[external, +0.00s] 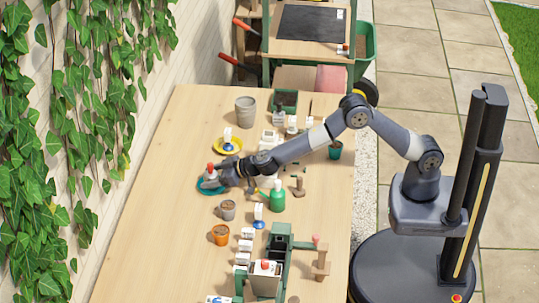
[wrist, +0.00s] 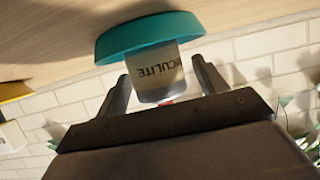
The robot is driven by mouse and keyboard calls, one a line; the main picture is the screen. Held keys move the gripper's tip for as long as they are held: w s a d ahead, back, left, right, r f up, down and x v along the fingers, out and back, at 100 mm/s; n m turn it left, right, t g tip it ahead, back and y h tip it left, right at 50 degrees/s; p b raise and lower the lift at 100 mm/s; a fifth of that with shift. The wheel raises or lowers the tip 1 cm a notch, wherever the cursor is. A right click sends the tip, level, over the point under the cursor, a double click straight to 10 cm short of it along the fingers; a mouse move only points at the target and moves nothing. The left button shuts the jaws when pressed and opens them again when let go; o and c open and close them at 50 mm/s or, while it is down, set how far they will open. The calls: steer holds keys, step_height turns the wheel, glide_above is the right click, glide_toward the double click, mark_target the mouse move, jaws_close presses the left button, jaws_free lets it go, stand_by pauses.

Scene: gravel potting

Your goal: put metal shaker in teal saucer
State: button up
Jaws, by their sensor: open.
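The metal shaker (external: 211,174), pale grey with a red top, stands in the teal saucer (external: 206,190) near the left edge of the table. In the wrist view the shaker (wrist: 160,72) shows part of a dark label reading "ICULITE", and its base is inside the teal saucer (wrist: 118,42). My gripper (external: 220,177) is at the shaker. In the wrist view my gripper (wrist: 160,78) is open, with one finger on each side of the shaker and gaps visible on both sides. The far side of the saucer is hidden.
The brick wall (external: 130,190) runs close along the left. The table's front left is clear.

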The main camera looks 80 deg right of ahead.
steer(key=shift+s+r+b, duration=0.1)
steer(key=shift+s+b, duration=0.1)
steer(key=shift+b, duration=0.15)
steer(key=b+v, duration=0.4)
steer(key=v, duration=0.7)
steer(key=shift+s+r, duration=0.2)
